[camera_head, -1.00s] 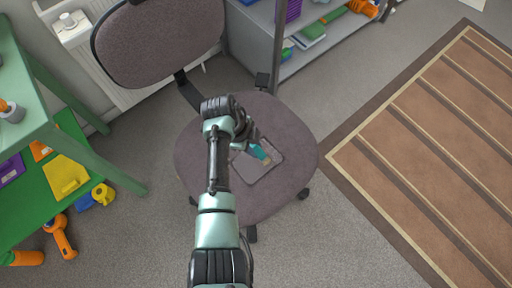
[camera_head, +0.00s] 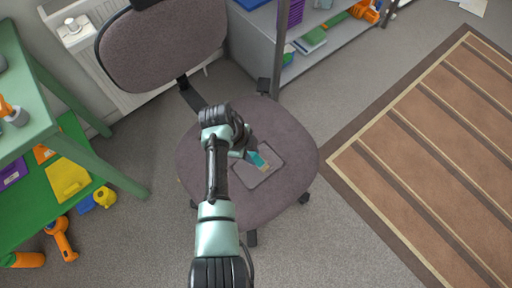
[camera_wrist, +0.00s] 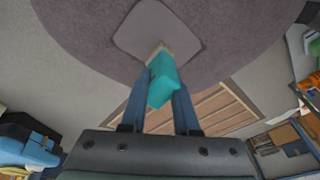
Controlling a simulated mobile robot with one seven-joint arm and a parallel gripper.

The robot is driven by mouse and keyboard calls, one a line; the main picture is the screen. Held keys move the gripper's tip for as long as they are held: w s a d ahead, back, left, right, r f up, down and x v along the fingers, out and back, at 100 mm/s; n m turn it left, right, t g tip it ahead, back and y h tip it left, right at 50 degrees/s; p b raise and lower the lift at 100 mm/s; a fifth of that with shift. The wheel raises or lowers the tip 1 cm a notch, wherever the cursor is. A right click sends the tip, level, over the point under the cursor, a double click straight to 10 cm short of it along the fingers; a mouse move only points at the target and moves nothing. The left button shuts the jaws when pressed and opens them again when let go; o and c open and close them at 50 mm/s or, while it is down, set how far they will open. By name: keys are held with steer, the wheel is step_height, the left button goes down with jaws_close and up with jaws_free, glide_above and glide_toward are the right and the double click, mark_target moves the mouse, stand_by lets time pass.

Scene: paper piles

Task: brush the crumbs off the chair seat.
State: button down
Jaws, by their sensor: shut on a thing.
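The chair seat (camera_head: 205,165) is a round purple-grey cushion below my arm. A paler rounded-square patch (camera_head: 268,175) lies on it, and it also shows in the wrist view (camera_wrist: 135,32). My gripper (camera_head: 243,150) is over the seat, shut on a teal brush (camera_head: 257,160). In the wrist view the brush (camera_wrist: 162,82) sits between the blue fingers of my gripper (camera_wrist: 160,100), its pale bristle end over the patch's near edge. I cannot tell whether the bristles touch the seat. No separate crumbs can be made out. My arm hides part of the seat.
The chair backrest (camera_head: 160,42) rises at the back left. A green table (camera_head: 30,110) with toys below stands at left. A grey shelf (camera_head: 300,62) is behind the chair. A brown striped rug (camera_head: 440,150) lies to the right, with bare carpet between.

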steer(key=shift+w+d+f+b, duration=0.1)
steer(key=shift+d+b, duration=0.05)
steer(key=shift+b, duration=0.15)
steer(key=shift+w+d+b, duration=0.45)
steer(key=shift+w+d, duration=0.05)
steer(key=shift+d, duration=0.25)
steer(key=shift+s+a+p, duration=0.45)
steer(key=shift+a+p, duration=0.15)
steer(key=shift+s+a, duration=0.3)
steer(key=shift+a, duration=0.05)
steer(key=shift+w+d+b, duration=0.35)
steer(key=shift+w+d, duration=0.4)
steer(key=shift+d, duration=0.2)
steer(key=shift+s+a+p, duration=0.3)
steer(key=shift+a+p, duration=0.05)
steer(key=shift+a, duration=0.15)
